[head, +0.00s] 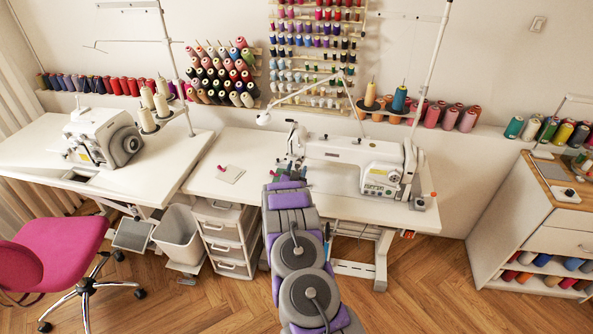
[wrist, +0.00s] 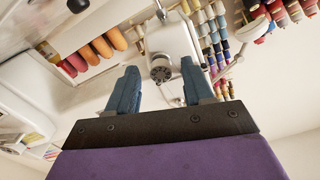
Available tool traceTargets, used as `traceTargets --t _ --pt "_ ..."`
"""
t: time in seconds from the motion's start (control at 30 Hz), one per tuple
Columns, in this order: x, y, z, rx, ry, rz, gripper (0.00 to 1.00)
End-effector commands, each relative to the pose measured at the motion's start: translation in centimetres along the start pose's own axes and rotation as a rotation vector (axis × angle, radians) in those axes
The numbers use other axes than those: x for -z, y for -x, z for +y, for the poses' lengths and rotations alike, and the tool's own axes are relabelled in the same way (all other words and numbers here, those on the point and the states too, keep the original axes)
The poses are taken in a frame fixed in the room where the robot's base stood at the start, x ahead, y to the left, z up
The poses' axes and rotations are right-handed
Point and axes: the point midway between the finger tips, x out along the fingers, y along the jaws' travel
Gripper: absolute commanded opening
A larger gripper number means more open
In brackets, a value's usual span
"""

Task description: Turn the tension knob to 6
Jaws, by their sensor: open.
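The white sewing machine (head: 350,160) stands on the middle table. Its left end is partly hidden by my arm in the head view. In the wrist view the end of the machine head (wrist: 170,40) shows between and beyond my fingers. A small round grey and dark knob (wrist: 160,72) is on it; no number on it is readable. My gripper (wrist: 159,84) is open, its two blue fingers well apart, with the knob appearing between them. They seem apart from the knob; the exact gap cannot be told. In the head view my gripper (head: 292,172) is at the machine's left end.
A second machine (head: 103,137) stands on the left table. A pink chair (head: 62,250), a bin (head: 178,235) and a drawer unit (head: 227,238) are at the left. Thread spools (head: 220,72) line the wall. A shelf unit (head: 540,215) is at the right. Wooden floor is free between.

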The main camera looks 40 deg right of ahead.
Motion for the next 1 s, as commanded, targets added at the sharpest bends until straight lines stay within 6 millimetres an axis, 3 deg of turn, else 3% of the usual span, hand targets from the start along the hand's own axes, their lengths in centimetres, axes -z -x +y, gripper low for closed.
traceTargets --t 0.07,0.6,1.0 --pt "0.01 0.0 -0.01 0.0 0.0 0.0 0.5" --pt "0.0 0.01 0.01 0.0 0.0 0.0 0.0" --pt "0.29 -0.02 -0.12 0.0 0.07 0.001 0.0"
